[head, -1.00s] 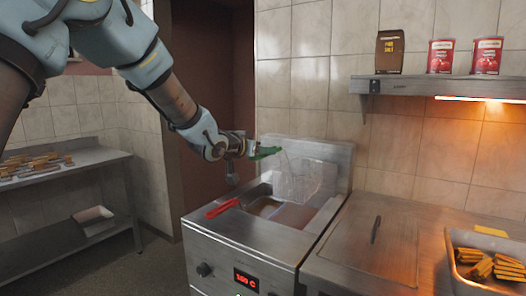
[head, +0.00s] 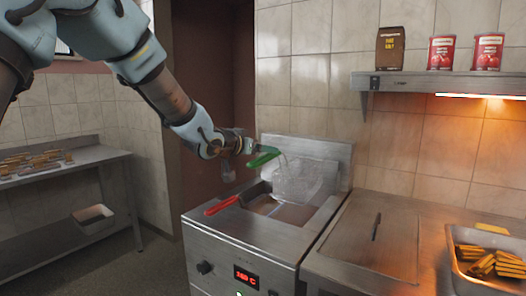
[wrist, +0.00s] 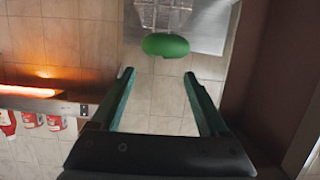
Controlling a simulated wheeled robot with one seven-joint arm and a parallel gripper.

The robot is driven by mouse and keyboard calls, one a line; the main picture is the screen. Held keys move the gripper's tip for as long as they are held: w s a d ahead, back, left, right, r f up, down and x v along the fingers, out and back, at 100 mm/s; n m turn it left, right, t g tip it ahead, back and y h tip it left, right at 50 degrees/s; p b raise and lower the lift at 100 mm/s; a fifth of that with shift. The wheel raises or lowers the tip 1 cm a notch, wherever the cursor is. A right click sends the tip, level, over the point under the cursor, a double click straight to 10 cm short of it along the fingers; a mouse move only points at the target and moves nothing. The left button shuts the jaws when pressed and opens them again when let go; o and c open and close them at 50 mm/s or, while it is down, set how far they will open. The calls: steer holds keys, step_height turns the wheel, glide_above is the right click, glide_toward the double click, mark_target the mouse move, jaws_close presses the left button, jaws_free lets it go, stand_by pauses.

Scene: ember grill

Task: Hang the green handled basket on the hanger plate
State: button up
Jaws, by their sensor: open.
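The green handle (head: 264,159) of the wire basket (head: 297,181) sticks out to the left, just beyond my gripper (head: 249,147). The basket is up against the front of the upright steel hanger plate (head: 336,153) at the back of the fryer, above the well. I cannot tell whether it is hooked on. In the wrist view my gripper (wrist: 158,74) is open and empty. The green handle (wrist: 165,45) lies ahead of the fingertips, apart from them. Part of the basket (wrist: 165,14) shows at the top edge.
A red handle (head: 222,206) rests over the fryer's front left edge. The fryer (head: 245,250) has a lit red display. A counter with a tray of fried sticks (head: 490,262) is at right. A shelf (head: 440,86) with a bag and two cans is above. A side rack (head: 70,170) stands left.

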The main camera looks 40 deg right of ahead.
steer(key=b+v, duration=0.1)
steer(key=v, duration=0.8)
steer(key=shift+a, duration=0.25)
steer(key=w+a+f+n+t+y, duration=0.1)
steer(key=w+a+f+n+y, duration=0.25)
steer(key=a, duration=0.55)
steer(key=w+a+f+n+t+y, duration=0.1)
steer(key=w+a+f+n+y, duration=0.25)
steer(key=a, duration=0.55)
steer(key=w+a+f+n+t+y, duration=0.1)
steer(key=w+a+f+t+y, duration=0.1)
steer(key=w+a+f, duration=0.55)
steer(key=s+a+f+n+g+y, duration=0.2)
steer(key=s+a, duration=0.5)
steer(key=a, duration=0.4)
steer(key=s+a+f+n+g+y, duration=0.3)
steer(key=s+a, duration=0.5)
steer(key=a, duration=0.4)
steer(key=shift+s+a+f+n+g, duration=0.35)
steer(key=shift+f+g, duration=0.25)
steer(key=shift+f, duration=0.3)
steer(key=shift+w+d, duration=0.1)
